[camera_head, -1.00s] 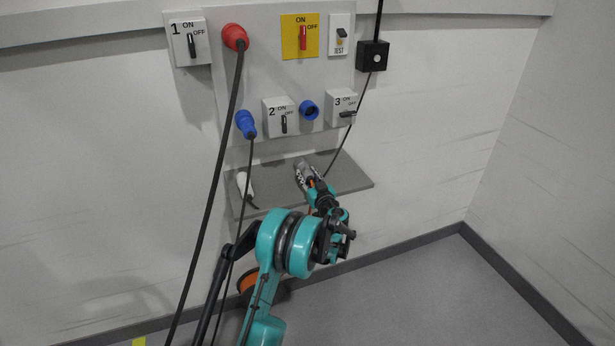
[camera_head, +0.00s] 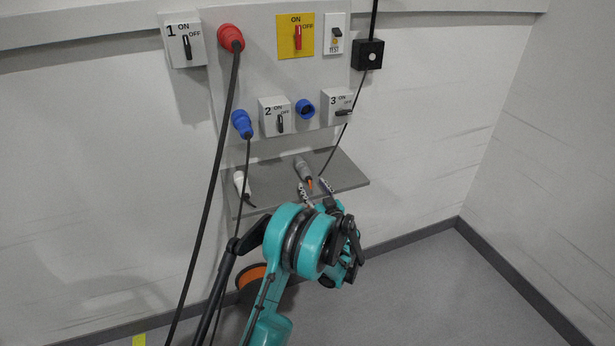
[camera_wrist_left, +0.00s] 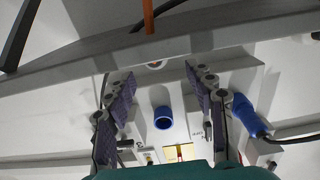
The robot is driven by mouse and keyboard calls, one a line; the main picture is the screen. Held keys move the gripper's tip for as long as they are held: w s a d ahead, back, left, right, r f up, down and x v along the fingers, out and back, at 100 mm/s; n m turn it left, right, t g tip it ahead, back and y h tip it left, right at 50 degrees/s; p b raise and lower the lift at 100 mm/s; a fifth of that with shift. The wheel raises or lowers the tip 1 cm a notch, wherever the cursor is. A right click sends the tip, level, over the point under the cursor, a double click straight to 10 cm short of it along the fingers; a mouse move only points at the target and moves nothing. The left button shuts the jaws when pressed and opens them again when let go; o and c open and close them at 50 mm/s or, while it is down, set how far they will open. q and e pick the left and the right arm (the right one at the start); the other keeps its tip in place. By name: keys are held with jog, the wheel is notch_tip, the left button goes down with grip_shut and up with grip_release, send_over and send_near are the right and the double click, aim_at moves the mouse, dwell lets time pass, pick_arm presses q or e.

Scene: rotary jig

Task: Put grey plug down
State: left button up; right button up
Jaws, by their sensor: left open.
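The grey plug (camera_head: 303,169) lies on the grey shelf (camera_head: 345,174) below the panel, its orange end toward me. My left gripper (camera_head: 316,191) is open and empty. Its fingers are apart at the shelf's front edge, just in front of the plug and clear of its grey body. In the left wrist view the two spread fingers of the left gripper (camera_wrist_left: 162,95) show with nothing clearly held between them. My right gripper is not in view.
A white plug (camera_head: 240,183) lies at the shelf's left end. A red plug (camera_head: 231,38) and a blue plug (camera_head: 242,123) sit on the panel with hanging cables. A blue socket (camera_head: 305,109) is above the shelf. The shelf's right end is clear.

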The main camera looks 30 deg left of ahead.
pick_arm(q)
jog(key=shift+v, duration=1.5)
jog(key=s+d+r+m+g+h, duration=0.2)
jog(key=s+r+h, duration=0.1)
jog(key=s, duration=0.3)
jog(key=s+d+r+m+g+h, duration=0.1)
jog(key=s+d+r+m+h, duration=0.2)
jog(key=s, duration=0.4)
jog(key=s+d+m+h, duration=0.1)
jog(key=s+d+h, duration=0.1)
jog(key=s+d, duration=0.2)
jog(key=s+d+f+m+g+h, duration=0.1)
jog(key=s+d+m+h, duration=0.1)
jog(key=s, duration=0.8)
jog(key=s+d+f+m+h, duration=0.1)
jog(key=s+d+m+h, duration=0.1)
jog(key=s+d, duration=0.4)
jog(key=shift+s+d+f+h, duration=0.2)
jog(key=shift+s+d+h, duration=0.2)
jog(key=shift+s+h, duration=0.55)
